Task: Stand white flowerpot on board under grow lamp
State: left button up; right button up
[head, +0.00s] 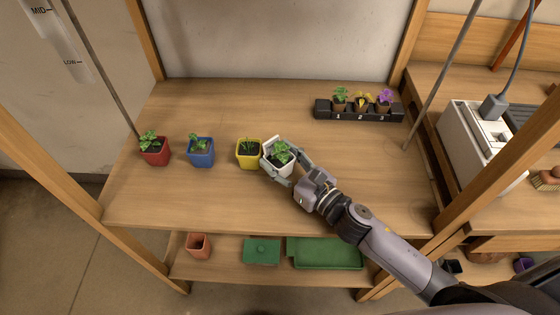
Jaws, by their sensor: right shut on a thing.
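The white flowerpot (272,168) holds a green leafy plant and is near the middle of the wooden board (230,206). My right gripper (279,160) is shut on it, reaching in from the lower right with a finger on each side. The pot looks roughly upright, close beside the yellow pot (249,160). I cannot tell whether its base touches the board. No lamp head can be made out in this view. My left gripper is not in view.
A red pot (154,156) and a blue pot (200,158) stand to the left. A black numbered rack (323,110) holds small plants at the back right. Thin poles rise at both sides. The board's back left is clear. A lower shelf (222,272) holds green trays.

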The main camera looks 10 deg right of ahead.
jog(key=shift+f, duration=0.15)
jog(key=o, duration=0.7)
jog(key=shift+f, duration=0.15)
jog(key=o, duration=0.5)
